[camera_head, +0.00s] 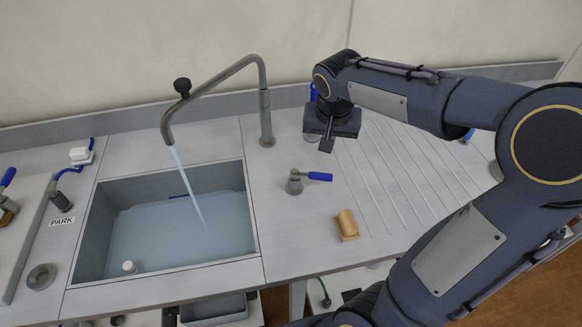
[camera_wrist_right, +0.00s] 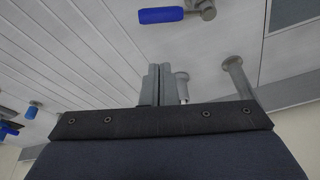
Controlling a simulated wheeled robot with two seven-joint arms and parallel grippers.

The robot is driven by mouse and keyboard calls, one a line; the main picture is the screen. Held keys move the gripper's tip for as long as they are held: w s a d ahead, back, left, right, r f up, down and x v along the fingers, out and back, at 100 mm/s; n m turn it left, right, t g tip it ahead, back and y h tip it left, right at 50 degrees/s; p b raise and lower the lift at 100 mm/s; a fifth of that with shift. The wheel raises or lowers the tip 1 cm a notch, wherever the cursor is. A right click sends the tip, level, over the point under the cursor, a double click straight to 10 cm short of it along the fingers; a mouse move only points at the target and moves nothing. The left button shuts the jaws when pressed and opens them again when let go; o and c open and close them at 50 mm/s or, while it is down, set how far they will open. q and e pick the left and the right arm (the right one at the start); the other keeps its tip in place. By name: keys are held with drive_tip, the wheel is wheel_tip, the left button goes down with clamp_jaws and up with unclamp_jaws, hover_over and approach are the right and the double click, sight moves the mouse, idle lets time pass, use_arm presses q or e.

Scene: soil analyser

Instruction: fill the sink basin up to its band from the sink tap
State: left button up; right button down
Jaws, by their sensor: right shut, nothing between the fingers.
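The sink basin (camera_head: 95,225) holds water (camera_head: 165,235). A stream (camera_head: 186,183) falls from the sink tap (camera_head: 212,84) into it. A short dark blue mark (camera_head: 179,196) shows on the back wall, close to the water's edge; I cannot tell the exact level against it. The tap's blue lever (camera_head: 319,177) points right from its grey body (camera_head: 294,183); the lever also shows in the right wrist view (camera_wrist_right: 161,15). My right gripper (camera_head: 327,145) is shut and empty, above the counter behind the lever and apart from it. My left gripper is out of view.
A white plug-like piece (camera_head: 129,267) stands in the basin's front left. A tan block (camera_head: 346,225) lies on the counter right of the basin. A PARK label (camera_head: 62,222) and a blue-hosed fitting (camera_head: 62,200) are at left. The ribbed drainboard (camera_head: 405,190) is largely clear.

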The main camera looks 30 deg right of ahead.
sight(313, 176)
drive_tip(key=x, duration=0.7)
drive_tip(key=w+x, duration=0.1)
drive_tip(key=x, duration=0.2)
drive_tip(key=shift+w+d+f, duration=0.1)
drive_tip(key=shift+w+d, duration=0.1)
drive_tip(key=s+a, duration=0.1)
drive_tip(key=s+a+r+p, duration=0.1)
drive_tip(key=shift+s, duration=0.3)
drive_tip(key=shift+s+a+f+p, duration=0.1)
drive_tip(key=shift+s+a+p, duration=0.1)
drive_tip(key=shift+a+p, duration=0.1)
